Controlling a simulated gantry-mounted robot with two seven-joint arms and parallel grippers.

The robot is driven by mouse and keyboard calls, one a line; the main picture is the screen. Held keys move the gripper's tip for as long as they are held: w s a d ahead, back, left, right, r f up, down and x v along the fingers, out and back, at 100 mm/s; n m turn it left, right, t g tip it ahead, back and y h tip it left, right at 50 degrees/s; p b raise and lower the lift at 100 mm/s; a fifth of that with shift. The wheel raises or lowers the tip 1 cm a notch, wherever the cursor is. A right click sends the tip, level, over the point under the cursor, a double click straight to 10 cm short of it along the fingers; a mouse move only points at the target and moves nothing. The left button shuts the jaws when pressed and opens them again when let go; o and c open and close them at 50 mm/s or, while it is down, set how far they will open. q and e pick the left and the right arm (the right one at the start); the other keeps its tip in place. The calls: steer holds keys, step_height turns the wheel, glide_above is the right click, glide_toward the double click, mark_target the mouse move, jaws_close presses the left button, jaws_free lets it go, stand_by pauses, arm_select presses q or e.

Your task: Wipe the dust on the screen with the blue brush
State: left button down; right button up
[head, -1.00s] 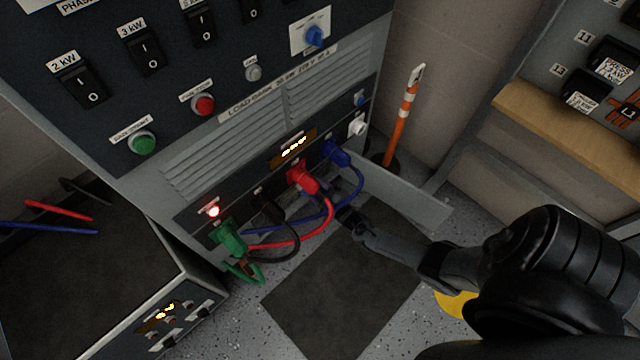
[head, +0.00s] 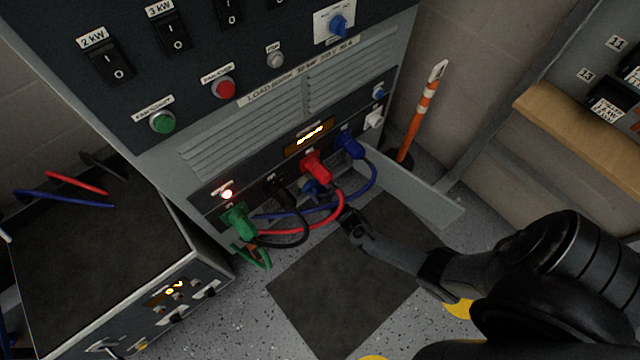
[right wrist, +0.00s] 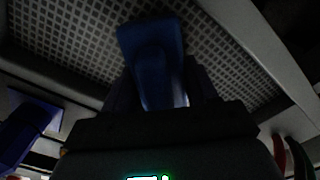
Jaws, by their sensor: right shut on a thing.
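In the right wrist view, the blue brush (right wrist: 150,55) is between the fingers of my right gripper (right wrist: 160,92), which is shut on it. The brush lies against or just in front of a grey perforated screen (right wrist: 85,42); I cannot tell whether they touch. Dust cannot be made out in the dim picture. In the head view, my right gripper (head: 338,208) reaches into the low opening of the load bank, partly behind cables. A bit of blue (head: 313,188), likely the brush, shows there. The screen is hidden in the head view. My left gripper is not in view.
Green (head: 238,222), red (head: 316,166) and blue (head: 349,146) plugs with looping cables hang close around my right gripper. An open flap (head: 418,190) juts out on the right. An orange-and-white pole (head: 423,108) stands behind it. The dark floor mat (head: 345,285) is clear.

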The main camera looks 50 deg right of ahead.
mark_target(309, 192)
steer(key=shift+w+a, duration=0.2)
steer(key=shift+a, duration=0.8)
steer(key=shift+w+a, duration=0.1)
steer(key=shift+a, duration=0.6)
steer(key=shift+w+a, duration=0.2)
steer(key=shift+a, duration=1.45)
steer(key=shift+r, duration=0.2)
steer(key=shift+r+p, duration=0.3)
steer(key=shift+p, duration=0.15)
steer(key=shift+s+d, duration=0.2)
steer(key=shift+d, duration=1.2)
steer(key=shift+s+d, duration=0.15)
steer(key=shift+d, duration=1.25)
steer(key=shift+s+d, duration=0.2)
steer(key=shift+d, duration=0.75)
steer(key=shift+s+d, duration=0.1)
steer(key=shift+d, duration=0.45)
steer(key=shift+s+d, duration=0.15)
steer(key=shift+d, duration=1)
steer(key=shift+s+d+f+b, duration=0.1)
steer(key=shift+d+b, duration=0.3)
steer(key=shift+d, duration=0.3)
steer(key=shift+s+d, duration=0.15)
steer(key=shift+d, duration=0.9)
